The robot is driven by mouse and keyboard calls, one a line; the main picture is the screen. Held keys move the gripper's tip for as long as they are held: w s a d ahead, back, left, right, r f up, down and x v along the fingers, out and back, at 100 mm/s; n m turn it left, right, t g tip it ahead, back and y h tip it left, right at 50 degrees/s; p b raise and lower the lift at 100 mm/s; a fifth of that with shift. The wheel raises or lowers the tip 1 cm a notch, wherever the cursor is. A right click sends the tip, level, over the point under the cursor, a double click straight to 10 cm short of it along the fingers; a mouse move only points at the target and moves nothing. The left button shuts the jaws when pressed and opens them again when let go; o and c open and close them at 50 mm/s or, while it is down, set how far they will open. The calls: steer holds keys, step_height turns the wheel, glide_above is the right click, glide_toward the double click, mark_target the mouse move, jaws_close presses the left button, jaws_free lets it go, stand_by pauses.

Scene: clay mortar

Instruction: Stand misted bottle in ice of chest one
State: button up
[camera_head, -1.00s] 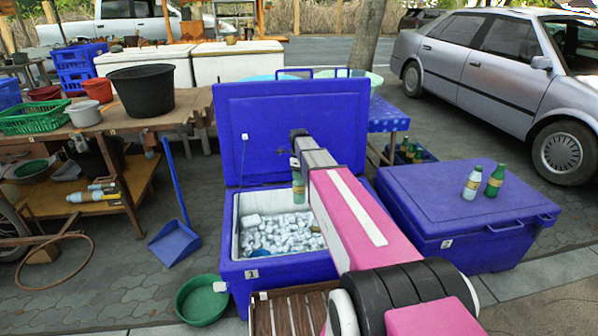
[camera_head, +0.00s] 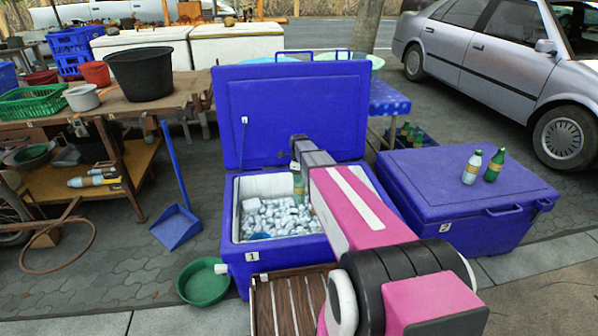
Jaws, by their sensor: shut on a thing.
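Chest one (camera_head: 290,262) is a blue cooler marked 1, with its lid (camera_head: 290,120) standing open at the back. Ice (camera_head: 275,217) fills it, with a small blue patch at the left. My gripper (camera_head: 297,166) is shut on a pale green bottle with a light label (camera_head: 298,185), held upright over the back part of the ice. My pink arm hides the bottle's right side and the chest's right part. Whether the bottle's base touches the ice I cannot tell.
Chest two (camera_head: 450,195) is shut at the right, with a pale bottle (camera_head: 472,167) and a green bottle (camera_head: 494,165) on it. A green basin (camera_head: 203,284) and a blue dustpan (camera_head: 176,228) lie left. A wooden slatted crate (camera_head: 290,303) stands in front.

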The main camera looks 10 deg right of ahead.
mark_target(299, 199)
steer(key=shift+f, duration=7.35)
steer(key=o, duration=1.5)
steer(key=shift+r, duration=0.1)
steer(key=shift+r, duration=13.4)
